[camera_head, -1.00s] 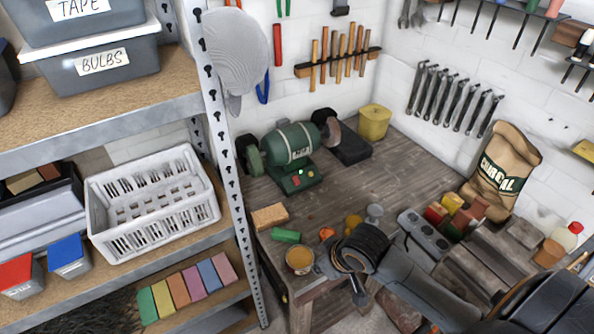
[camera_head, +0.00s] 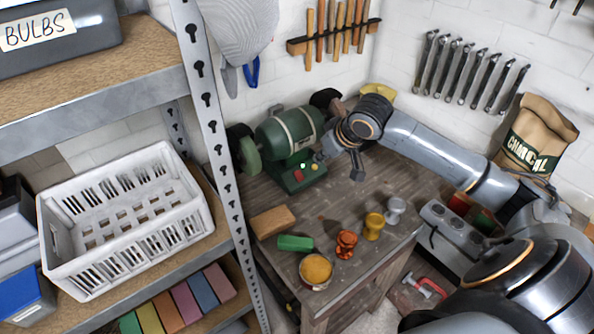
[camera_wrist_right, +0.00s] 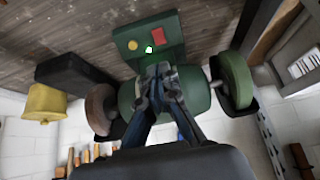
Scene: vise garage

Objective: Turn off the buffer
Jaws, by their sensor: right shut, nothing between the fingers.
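The green buffer (camera_head: 288,142) stands on the wooden workbench (camera_head: 405,172) near the wall. My left gripper is out of view.
A metal shelf post (camera_head: 212,125) rises to the left. A charcoal bag (camera_head: 537,137) stands at the right.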

